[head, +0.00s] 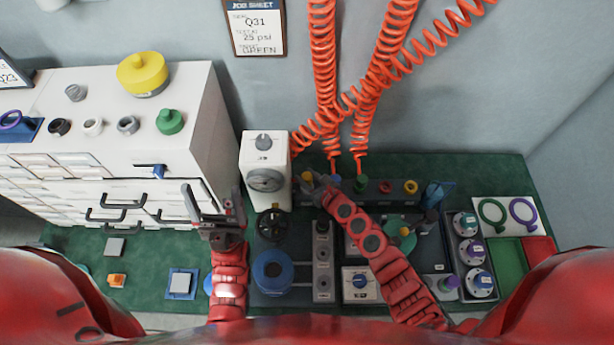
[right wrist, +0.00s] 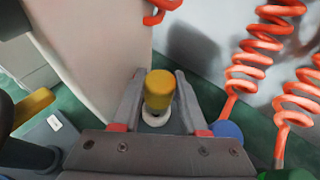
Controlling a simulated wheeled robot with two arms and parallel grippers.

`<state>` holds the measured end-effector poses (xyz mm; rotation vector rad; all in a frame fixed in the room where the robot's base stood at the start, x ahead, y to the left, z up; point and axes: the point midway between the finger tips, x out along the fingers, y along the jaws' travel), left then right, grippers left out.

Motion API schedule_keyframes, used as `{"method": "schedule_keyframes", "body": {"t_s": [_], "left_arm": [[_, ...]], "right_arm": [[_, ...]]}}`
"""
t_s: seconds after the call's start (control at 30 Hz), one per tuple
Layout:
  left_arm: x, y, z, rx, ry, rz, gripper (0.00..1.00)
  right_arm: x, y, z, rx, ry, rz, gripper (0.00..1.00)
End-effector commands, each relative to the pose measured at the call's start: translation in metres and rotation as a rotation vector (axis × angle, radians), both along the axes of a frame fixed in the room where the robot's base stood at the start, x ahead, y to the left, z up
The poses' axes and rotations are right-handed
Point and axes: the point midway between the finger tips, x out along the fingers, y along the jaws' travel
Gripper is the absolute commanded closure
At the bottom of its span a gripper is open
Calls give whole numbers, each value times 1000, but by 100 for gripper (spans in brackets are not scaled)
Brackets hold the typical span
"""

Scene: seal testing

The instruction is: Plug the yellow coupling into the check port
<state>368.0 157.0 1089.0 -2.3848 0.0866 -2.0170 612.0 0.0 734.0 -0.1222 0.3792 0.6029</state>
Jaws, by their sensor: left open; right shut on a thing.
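The yellow coupling (head: 308,176) shows small beside the white gauge box in the head view. In the right wrist view the yellow coupling (right wrist: 160,88) stands between both fingers, with a pale ring at its lower end. My right gripper (head: 318,185) is shut on it; the wrist view also shows this gripper (right wrist: 158,112). I cannot make out the check port for certain. The white gauge box (head: 264,170) has a round dial and a grey knob. My left gripper (head: 212,205) is open and empty, left of the gauge box.
Orange coiled hoses (head: 372,85) hang from above. A blue coupling (right wrist: 228,130) and a green one (right wrist: 290,174) sit just right of my right gripper. A black handwheel (head: 272,225) is below the gauge box. A white drawer cabinet (head: 200,110) stands left. A rack of capped jars (head: 468,250) stands right.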

Motion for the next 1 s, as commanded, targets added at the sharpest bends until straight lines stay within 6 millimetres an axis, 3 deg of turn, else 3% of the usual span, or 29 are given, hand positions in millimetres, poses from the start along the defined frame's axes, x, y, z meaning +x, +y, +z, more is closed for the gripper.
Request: {"method": "schedule_keyframes", "body": {"t_s": [0.73, 0.77, 0.93, 1.0], "left_arm": [[0, 0, -16, 0, 0, 0, 13], [0, 0, -15, 0, 0, 0, 13], [0, 0, -15, 0, 0, 0, 13], [0, 0, -15, 0, 0, 0, 13]], "right_arm": [[0, 0, -16, 1, 1, 0, 100], [0, 0, -14, 1, 1, 0, 52], [0, 0, -14, 1, 1, 0, 23], [0, 0, -14, 1, 1, 0, 23]]}}
